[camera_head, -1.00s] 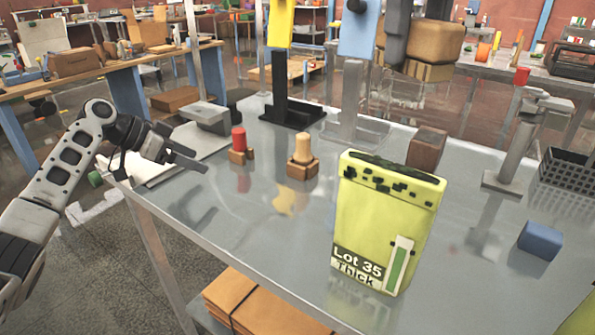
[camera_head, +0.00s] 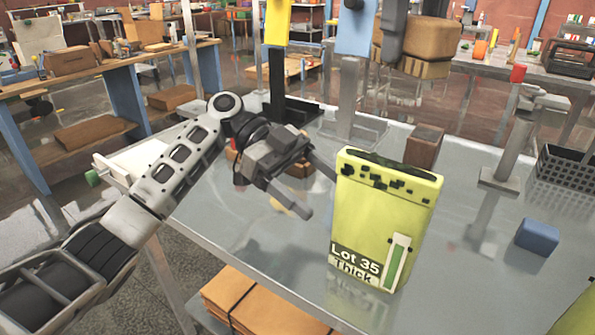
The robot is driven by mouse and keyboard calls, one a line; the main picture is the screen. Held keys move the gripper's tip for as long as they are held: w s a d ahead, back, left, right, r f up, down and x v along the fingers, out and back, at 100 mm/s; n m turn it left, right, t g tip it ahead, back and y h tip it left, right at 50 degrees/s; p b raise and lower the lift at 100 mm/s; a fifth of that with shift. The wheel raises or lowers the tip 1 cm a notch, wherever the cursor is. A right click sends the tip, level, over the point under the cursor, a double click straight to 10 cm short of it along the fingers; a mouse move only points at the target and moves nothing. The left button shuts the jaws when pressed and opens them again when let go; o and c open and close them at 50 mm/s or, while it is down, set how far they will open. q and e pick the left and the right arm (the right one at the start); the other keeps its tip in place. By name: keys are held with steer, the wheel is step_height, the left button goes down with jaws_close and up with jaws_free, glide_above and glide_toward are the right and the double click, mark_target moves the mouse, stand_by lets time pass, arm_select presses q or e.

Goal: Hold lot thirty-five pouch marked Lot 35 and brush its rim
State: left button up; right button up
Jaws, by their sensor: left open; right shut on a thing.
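The yellow-green pouch (camera_head: 383,225) stands upright on the grey metal table, marked "Lot 35" and "Thick". Dark specks dot its upper front, and its top rim (camera_head: 390,163) shows a dark opening. My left gripper (camera_head: 318,193) is open just left of the pouch, its fingers pointing towards the pouch's left edge. The far finger's tip reaches that edge; I cannot tell whether it touches. The near finger is short of the pouch. My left gripper mostly hides the red-topped and tan-topped items behind it.
A brown block (camera_head: 424,147) stands behind the pouch. A blue block (camera_head: 537,237) lies to the right, with a black basket (camera_head: 575,172) and a grey stand (camera_head: 508,150) behind. A yellow-green thing (camera_head: 578,318) is cut off at lower right. The table's front edge runs below the pouch.

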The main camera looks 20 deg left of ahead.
mark_target(353, 218)
arm_select(q)
steer(key=x, duration=0.8)
steer(key=shift+d, duration=0.1)
steer(key=c, duration=1.3)
steer(key=o, duration=1.2)
steer(key=shift+w+a+r, duration=0.15)
steer(key=shift+a, duration=0.3)
steer(key=shift+a, duration=0.1)
steer(key=shift+d, duration=0.25)
arm_select(e)
steer(key=shift+f, duration=0.15)
